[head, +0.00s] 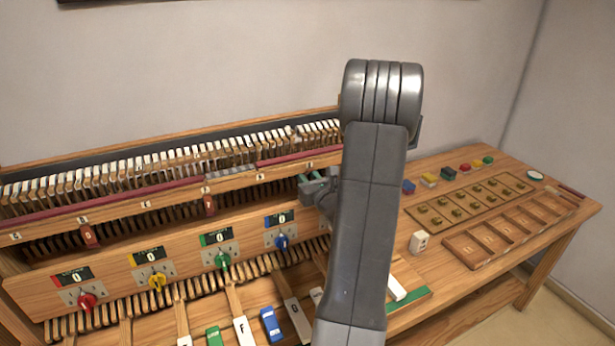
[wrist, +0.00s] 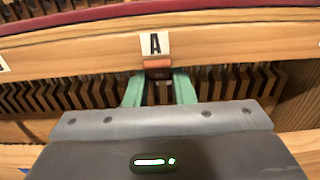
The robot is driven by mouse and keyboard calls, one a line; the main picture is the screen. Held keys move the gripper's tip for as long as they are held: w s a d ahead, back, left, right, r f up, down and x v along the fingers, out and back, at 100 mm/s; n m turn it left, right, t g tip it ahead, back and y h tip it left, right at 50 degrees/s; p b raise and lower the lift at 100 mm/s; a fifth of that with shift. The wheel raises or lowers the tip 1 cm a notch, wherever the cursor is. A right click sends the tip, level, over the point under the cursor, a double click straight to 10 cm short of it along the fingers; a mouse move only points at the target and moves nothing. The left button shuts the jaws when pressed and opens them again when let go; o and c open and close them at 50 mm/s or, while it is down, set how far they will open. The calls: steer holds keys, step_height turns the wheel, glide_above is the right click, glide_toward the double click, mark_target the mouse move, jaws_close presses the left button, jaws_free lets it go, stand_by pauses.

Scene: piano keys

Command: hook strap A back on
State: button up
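The white label A (wrist: 155,44) is on the wooden rail in the wrist view. Strap A (wrist: 158,65), a short orange-red piece with a darker lower part, shows just below the label. My gripper (wrist: 158,82) is open, with its two green fingers apart on either side below the strap. The strap's lower end lies near the gap between the fingertips; I cannot tell whether they touch it. In the head view my gripper (head: 316,183) is at the right end of the rail, and my arm hides part of that area.
Other red straps (head: 88,235) hang from the rail (head: 128,215). The table at right holds a compartment tray (head: 477,253), coloured blocks (head: 430,180) and a white block (head: 419,242).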

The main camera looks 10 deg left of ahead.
jaws_close()
steer(key=shift+r, duration=0.1)
steer(key=shift+s+d+g+h+p, duration=0.1)
steer(key=shift+g+h+p, duration=0.2)
steer(key=shift+g+p, duration=0.3)
steer(key=shift+s+d+f+g+h+p, duration=0.1)
steer(key=shift+s+d+g+h+p, duration=0.15)
steer(key=shift+g+h, duration=0.6)
steer(key=shift+s+d+f+g+h+p, duration=0.15)
steer(key=shift+s+g+h, duration=0.3)
steer(key=shift+g, duration=0.7)
steer(key=shift+s+d+r+g+h+p, duration=0.1)
steer(key=shift+s+d+g+h+p, duration=0.15)
steer(key=shift+g+h, duration=0.65)
steer(key=shift+s+g+h, duration=0.15)
steer(key=shift+g+h, duration=0.15)
steer(key=shift+g, duration=0.4)
steer(key=o, duration=0.5)
jaws_free()
steer(key=shift+d, duration=0.1)
